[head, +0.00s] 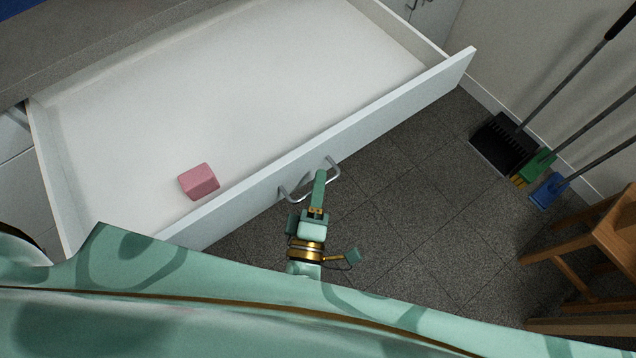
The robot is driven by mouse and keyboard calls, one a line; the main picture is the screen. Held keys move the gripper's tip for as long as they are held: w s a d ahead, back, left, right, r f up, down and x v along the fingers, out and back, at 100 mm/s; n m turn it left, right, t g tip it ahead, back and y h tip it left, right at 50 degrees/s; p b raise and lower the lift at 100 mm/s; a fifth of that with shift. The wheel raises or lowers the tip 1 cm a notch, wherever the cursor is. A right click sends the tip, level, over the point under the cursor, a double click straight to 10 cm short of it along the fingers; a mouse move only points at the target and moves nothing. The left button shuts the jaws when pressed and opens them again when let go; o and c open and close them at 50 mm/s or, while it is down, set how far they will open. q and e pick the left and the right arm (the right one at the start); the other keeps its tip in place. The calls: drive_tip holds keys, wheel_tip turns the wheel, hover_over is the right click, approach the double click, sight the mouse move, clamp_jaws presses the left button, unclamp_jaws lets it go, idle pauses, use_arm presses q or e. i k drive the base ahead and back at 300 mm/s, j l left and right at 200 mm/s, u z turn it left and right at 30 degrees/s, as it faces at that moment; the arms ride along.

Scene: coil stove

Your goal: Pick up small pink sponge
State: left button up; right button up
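The small pink sponge (198,181) is a pink block lying on the white floor of an open drawer (250,75), near its front left corner. My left gripper (319,178) is outside the drawer, at the metal handle (311,184) on the drawer front, to the right of the sponge and apart from it. Its fingers show as one narrow green shape, so I cannot tell whether they are open or shut, or whether they touch the handle. My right gripper is not in view.
The drawer's front panel (400,110) stands between my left gripper and the sponge. The rest of the drawer is empty. A grey counter (110,45) is above left. A dustpan (504,144), brushes and a wooden stool (590,245) stand at the right on dark tiles.

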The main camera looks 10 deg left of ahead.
sight(197, 182)
drive_tip(key=k, duration=0.5)
drive_tip(key=k+l, duration=0.15)
drive_tip(key=k, duration=0.4)
